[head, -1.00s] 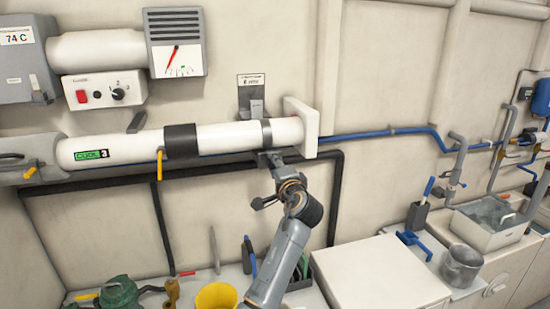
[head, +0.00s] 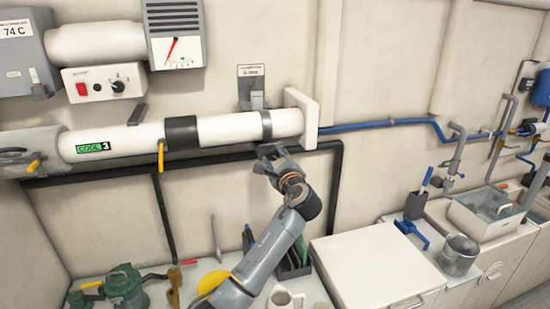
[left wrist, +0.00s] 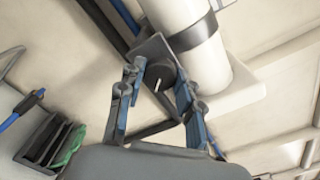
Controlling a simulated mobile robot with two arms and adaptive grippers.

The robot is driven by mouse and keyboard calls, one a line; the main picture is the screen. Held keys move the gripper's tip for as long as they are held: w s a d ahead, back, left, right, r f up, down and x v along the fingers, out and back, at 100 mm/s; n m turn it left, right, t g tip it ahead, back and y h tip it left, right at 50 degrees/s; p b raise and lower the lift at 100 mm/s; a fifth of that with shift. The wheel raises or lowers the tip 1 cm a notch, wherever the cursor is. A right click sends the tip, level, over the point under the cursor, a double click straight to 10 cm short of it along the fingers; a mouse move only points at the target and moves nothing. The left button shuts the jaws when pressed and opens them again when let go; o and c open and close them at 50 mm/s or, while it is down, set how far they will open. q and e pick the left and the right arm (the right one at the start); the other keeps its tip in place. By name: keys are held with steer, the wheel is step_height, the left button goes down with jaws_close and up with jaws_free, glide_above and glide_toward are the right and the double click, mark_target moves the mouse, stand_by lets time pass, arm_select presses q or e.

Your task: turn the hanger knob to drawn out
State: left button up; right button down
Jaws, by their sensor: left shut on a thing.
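The hanger knob (left wrist: 160,77) is a black round knob with a white pointer line, on a grey bracket under the strap of the white pipe (left wrist: 190,30). My left gripper (left wrist: 157,88) has one finger on each side of the knob and is shut on it. In the head view my left gripper (head: 268,155) is just below the strap (head: 266,125) near the right end of the white pipe (head: 225,130). The gripper hides the knob in that view. A label plate (head: 251,72) is on the wall above the strap. My right gripper is not in view.
A blue pipe (head: 380,124) leaves the white end plate (head: 307,118) to the right. A black pipe (head: 335,195) runs below and behind. A yellow-handled lever (head: 161,158) hangs to the left. The counter below holds a white mug (head: 285,298) and a green pump (head: 124,285).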

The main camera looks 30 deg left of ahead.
arm_select(q)
steer(key=m, duration=0.5)
steer(key=shift+a+r, duration=0.1)
steer(key=shift+r, duration=0.15)
steer(key=shift+m, duration=1.4)
steer(key=shift+r, duration=0.1)
steer(key=o, duration=0.9)
steer(key=shift+o, duration=1.2)
steer(key=shift+w+f, duration=0.1)
steer(key=shift+f, duration=0.15)
